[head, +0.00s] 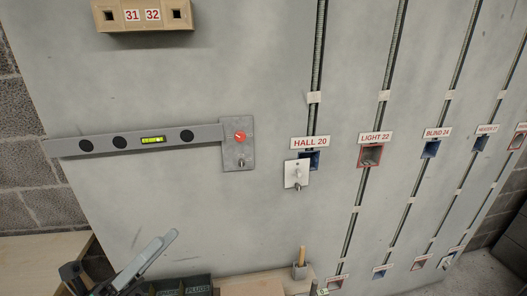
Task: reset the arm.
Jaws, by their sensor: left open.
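My left gripper (162,243) is at the lower left in the head view, in front of the grey wall panel (230,205). Its two pale fingers point up and to the right. It is open, and I see nothing between the fingers. It is below the grey spirit level and apart from it. My right gripper is not in view.
A grey spirit level (95,143) runs to a plate with a red knob (240,136). Right of it are labelled wall boxes, HALL 20 (310,142) and LIGHT 22 (375,137), under vertical conduits. A dark bin marked PLUGS (198,291) is below. The panel's middle is clear.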

